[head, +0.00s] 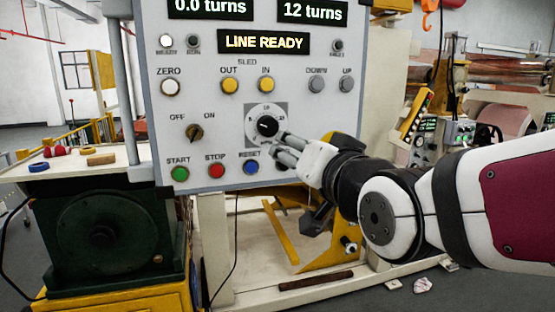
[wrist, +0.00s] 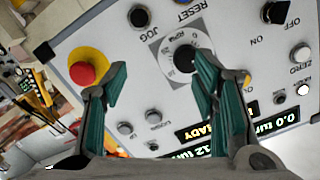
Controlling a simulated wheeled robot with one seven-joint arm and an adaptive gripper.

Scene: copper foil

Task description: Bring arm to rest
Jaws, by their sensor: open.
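My gripper (head: 283,150) is in front of the grey control panel (head: 215,110), just right of and below the round dial (head: 267,127) with its black knob. In the wrist view my gripper (wrist: 161,67) is open with nothing between its teal fingers. There the dial (wrist: 185,58) shows behind the right fingertip. A red mushroom button (wrist: 82,73) on a yellow collar shows by the left finger. In the head view my arm hides that part of the panel. I cannot tell whether a fingertip touches the panel.
The panel also carries the OFF/ON switch (head: 194,133), a green START button (head: 180,174), a red STOP button (head: 215,170) and a blue RESET button (head: 251,167). Its display (head: 263,42) reads LINE READY. A small table (head: 75,172) with loose items stands left.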

